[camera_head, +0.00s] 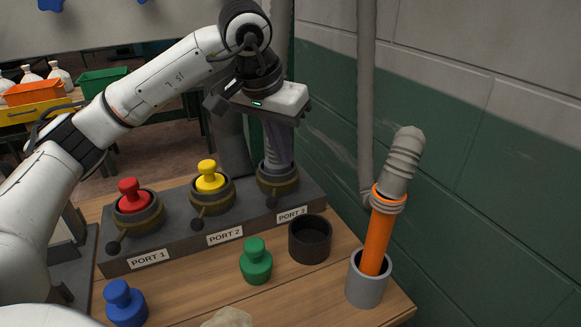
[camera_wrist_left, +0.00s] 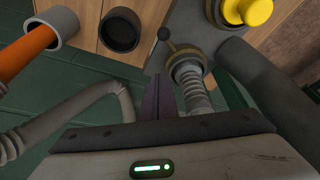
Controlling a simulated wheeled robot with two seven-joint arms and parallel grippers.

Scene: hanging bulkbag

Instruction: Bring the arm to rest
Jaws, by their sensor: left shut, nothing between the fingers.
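My left arm comes in from the left, and its gripper (camera_head: 280,155) points down just above Port 3 (camera_head: 277,183). Its dark purple fingers are shut and empty; they also show in the wrist view (camera_wrist_left: 165,80). A grey ribbed hose end (camera_wrist_left: 194,92) stands at Port 3, close beside the fingers. I cannot tell whether the fingers touch it. My right gripper is not in view.
Red (camera_head: 131,194) and yellow (camera_head: 209,177) plugs sit in Ports 1 and 2. Green (camera_head: 256,262) and blue (camera_head: 125,303) plugs stand on the table near an empty dark cup (camera_head: 310,239). An orange-handled hose wand (camera_head: 378,240) leans in a grey holder (camera_head: 367,285) at right, near the green wall.

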